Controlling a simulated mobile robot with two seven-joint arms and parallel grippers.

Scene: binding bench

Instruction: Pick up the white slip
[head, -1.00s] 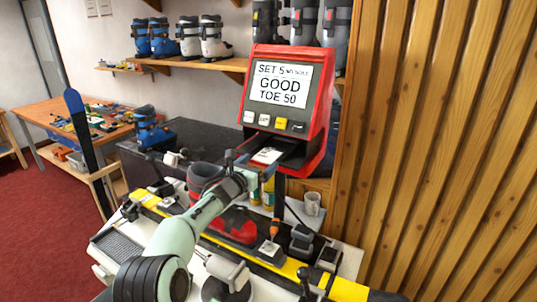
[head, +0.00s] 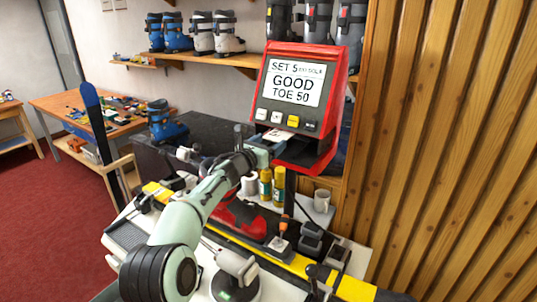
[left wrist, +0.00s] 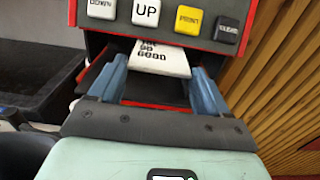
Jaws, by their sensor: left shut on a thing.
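The white slip (head: 277,135) with black print sits at the open tray of the red tester. My left gripper (head: 268,143) is at the tray and shut on the slip, a finger at each side edge. In the head view the gripper hides part of the slip. My right gripper is not in view.
The red tester (head: 345,90) shows "GOOD TOE 50" on its screen. A red boot (head: 240,218) is on the yellow ski (head: 350,288) under my arm. The wooden wall (head: 440,150) closes the right side.

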